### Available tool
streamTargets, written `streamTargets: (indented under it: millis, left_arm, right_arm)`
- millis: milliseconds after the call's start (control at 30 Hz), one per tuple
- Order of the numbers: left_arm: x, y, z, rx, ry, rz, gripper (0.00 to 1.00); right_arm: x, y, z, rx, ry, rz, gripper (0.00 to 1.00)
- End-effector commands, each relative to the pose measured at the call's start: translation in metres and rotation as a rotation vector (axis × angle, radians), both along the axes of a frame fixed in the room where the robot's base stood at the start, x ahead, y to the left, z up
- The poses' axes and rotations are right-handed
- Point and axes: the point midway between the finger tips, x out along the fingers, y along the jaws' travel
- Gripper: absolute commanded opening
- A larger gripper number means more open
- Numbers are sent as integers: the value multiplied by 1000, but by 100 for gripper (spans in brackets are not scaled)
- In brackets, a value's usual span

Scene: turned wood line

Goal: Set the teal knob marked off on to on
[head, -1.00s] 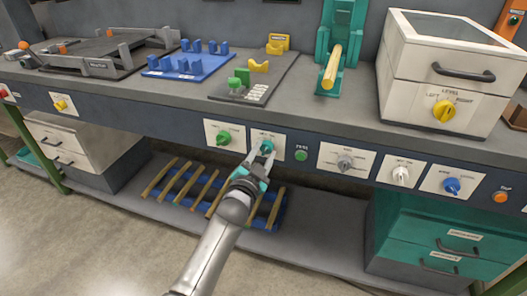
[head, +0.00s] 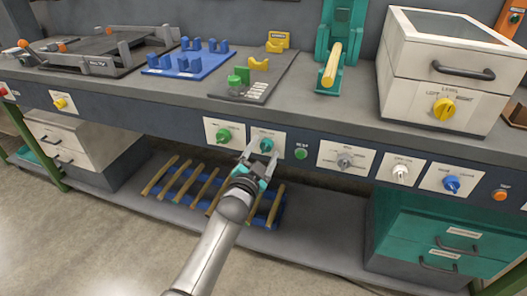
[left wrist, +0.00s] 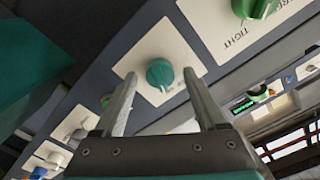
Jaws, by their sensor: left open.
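The teal knob (head: 266,145) sits on a white plate (head: 279,136) on the bench's front panel. In the left wrist view the same knob (left wrist: 160,74) shows between and just beyond the two fingertips, with its plate (left wrist: 148,50) around it. Marks on the plate are too small to read. My left gripper (head: 259,157) is open at the knob, one finger to each side, and in the left wrist view its fingers (left wrist: 160,82) stand apart from the knob. My right gripper is not in view.
A green knob (head: 223,135) is left of the teal one, and a green button (head: 301,154) is right of it. A grey knob (head: 344,161), white knob (head: 400,173) and blue knob (head: 451,184) follow. Below, a blue rack (head: 262,213) holds several wooden rods.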

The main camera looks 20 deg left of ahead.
Motion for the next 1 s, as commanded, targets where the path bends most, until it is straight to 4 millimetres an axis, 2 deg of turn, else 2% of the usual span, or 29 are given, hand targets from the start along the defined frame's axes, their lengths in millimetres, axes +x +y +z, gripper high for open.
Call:
streamTargets:
  millis: [233, 367, 1000]
  left_arm:
    - [-5, 0, 0, -1, 1, 0, 74]
    - [-16, 1, 1, -1, 1, 0, 74]
    - [-97, 3, 1, -1, 3, 1, 74]
  right_arm:
    - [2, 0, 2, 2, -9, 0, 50]
    - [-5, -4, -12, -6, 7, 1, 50]
    - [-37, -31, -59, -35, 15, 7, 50]
